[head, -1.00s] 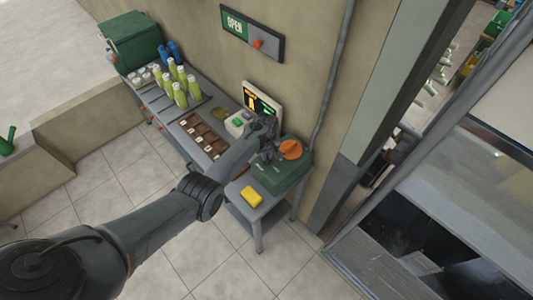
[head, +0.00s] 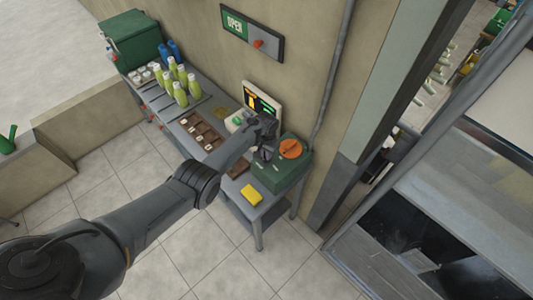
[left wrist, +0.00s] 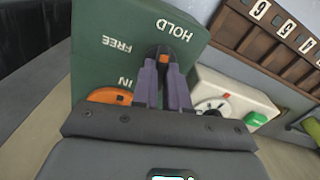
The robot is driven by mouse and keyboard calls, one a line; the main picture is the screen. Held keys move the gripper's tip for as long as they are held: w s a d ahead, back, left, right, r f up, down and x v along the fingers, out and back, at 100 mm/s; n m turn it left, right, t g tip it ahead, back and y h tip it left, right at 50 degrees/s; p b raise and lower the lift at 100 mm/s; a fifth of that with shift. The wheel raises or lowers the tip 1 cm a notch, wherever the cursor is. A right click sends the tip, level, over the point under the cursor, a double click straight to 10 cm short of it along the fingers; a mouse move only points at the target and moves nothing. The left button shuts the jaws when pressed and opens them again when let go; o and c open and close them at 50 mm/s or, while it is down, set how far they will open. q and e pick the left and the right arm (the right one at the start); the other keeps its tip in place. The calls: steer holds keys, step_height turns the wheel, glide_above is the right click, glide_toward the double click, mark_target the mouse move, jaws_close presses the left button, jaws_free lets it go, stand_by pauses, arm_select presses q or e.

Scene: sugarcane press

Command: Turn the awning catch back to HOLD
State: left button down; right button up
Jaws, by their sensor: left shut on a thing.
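The green box (head: 270,181) stands on the end of the grey bench, with an orange disc (head: 290,149) on top. In the left wrist view its green face (left wrist: 95,65) carries the words HOLD, FREE and IN, upside down. The small dark catch with an orange mark (left wrist: 164,57) sits between FREE and HOLD, close under the HOLD lettering. My left gripper (left wrist: 163,72) is shut on the catch, its two fingers on either side of it. The fingers partly hide the catch, so its exact pointing is unclear. In the head view the left gripper (head: 266,153) is over the box.
A white unit with a dial (left wrist: 235,103) stands beside the box. A brown number rack (head: 203,130), green bottles (head: 180,92) and a screen (head: 262,100) are further along the bench. A yellow sponge-like block (head: 251,193) lies in front.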

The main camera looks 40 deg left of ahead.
arm_select(q)
steer(key=shift+m, duration=1.2)
steer(key=c, duration=1.1)
jaws_free()
steer(key=shift+c, duration=0.2)
steer(key=shift+r+p, duration=0.3)
steer(key=shift+r, duration=0.2)
step_height(320, 180, up, 10)
steer(key=p, duration=0.3)
steer(key=shift+f, duration=0.1)
